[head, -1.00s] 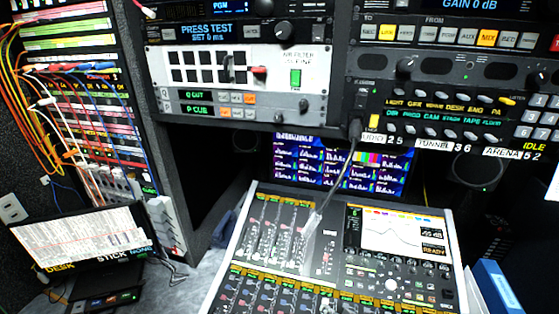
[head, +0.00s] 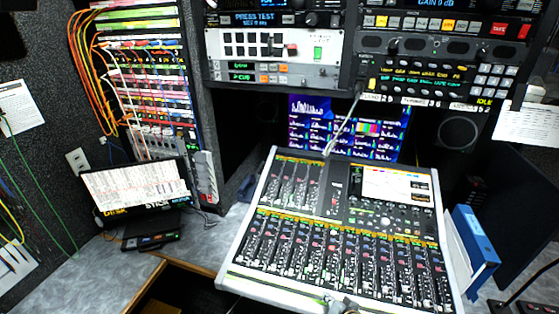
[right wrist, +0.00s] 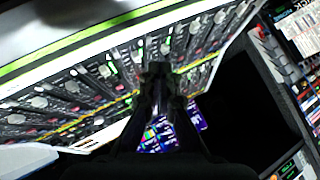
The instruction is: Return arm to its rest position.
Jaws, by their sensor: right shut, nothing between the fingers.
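My right gripper (head: 343,304) shows only as a small part at the bottom edge of the head view, in front of the mixing console's near edge. In the right wrist view its two dark fingers (right wrist: 162,78) are together with nothing between them, and the console's rows of knobs (right wrist: 105,68) lie beyond them. I cannot tell exactly how far the fingers are from the console surface. My left gripper is not in view.
The mixing console (head: 228,262) fills the middle of the desk. A laptop (head: 135,188) stands at left and blue binders (head: 474,240) at right. A gooseneck microphone (head: 343,122) hangs over the console's back. Rack panels (head: 268,72) stand behind. Some grey desk (head: 75,280) is bare at left.

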